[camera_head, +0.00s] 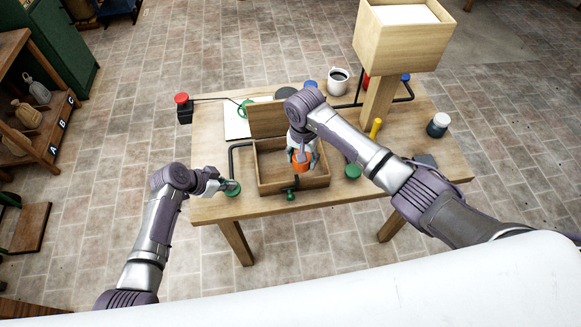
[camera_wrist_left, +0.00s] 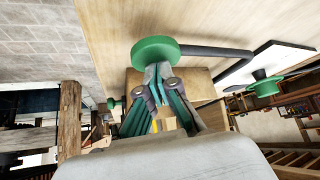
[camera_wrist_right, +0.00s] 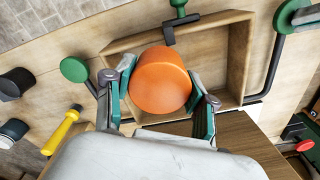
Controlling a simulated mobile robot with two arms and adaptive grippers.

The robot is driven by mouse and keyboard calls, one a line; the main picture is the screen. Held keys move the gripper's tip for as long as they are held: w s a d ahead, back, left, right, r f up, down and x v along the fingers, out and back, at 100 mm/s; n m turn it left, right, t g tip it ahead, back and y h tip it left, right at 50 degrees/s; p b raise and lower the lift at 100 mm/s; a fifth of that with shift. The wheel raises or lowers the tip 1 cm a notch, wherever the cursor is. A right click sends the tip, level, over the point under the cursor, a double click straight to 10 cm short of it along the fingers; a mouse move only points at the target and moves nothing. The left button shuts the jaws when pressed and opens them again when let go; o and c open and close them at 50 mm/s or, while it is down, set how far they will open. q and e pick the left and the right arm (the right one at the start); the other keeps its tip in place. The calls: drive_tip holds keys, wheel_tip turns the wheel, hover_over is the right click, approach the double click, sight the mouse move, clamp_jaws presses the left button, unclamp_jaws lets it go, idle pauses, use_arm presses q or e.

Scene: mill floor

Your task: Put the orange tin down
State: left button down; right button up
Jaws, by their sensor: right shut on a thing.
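The orange tin (camera_wrist_right: 160,80) is between the fingers of my right gripper (camera_wrist_right: 158,98), which is shut on it. In the head view the tin (camera_head: 302,161) shows below my right gripper (camera_head: 303,152), over the open wooden box (camera_head: 275,188). I cannot tell whether it touches the box floor. The lid (camera_head: 281,118) stands raised at the back. My left gripper (camera_head: 222,186) is at the green knob (camera_head: 232,189) of a black bent bar left of the box. In the left wrist view its fingers (camera_wrist_left: 157,76) are close together against the knob (camera_wrist_left: 154,49); their grip is unclear.
A green-knobbed latch (camera_head: 290,193) is at the box's front. A white mug (camera_head: 338,82), a tall wooden stand (camera_head: 402,40) and a dark jar (camera_head: 438,125) are farther away.

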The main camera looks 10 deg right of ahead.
drive_tip(key=shift+w+d+m, duration=0.15)
drive_tip(key=shift+w+m, duration=0.45)
drive_tip(key=shift+w, duration=0.05)
drive_tip(key=shift+w+d+m, duration=0.15)
drive_tip(key=shift+w+m, duration=0.45)
hover_over(301, 175)
wheel_tip(301, 175, down, 5)
drive_tip(key=shift+f, duration=2.4)
drive_tip(key=shift+f, duration=0.1)
drive_tip(key=o, duration=1.2)
wheel_tip(301, 175, up, 12)
drive_tip(key=shift+r, duration=0.15)
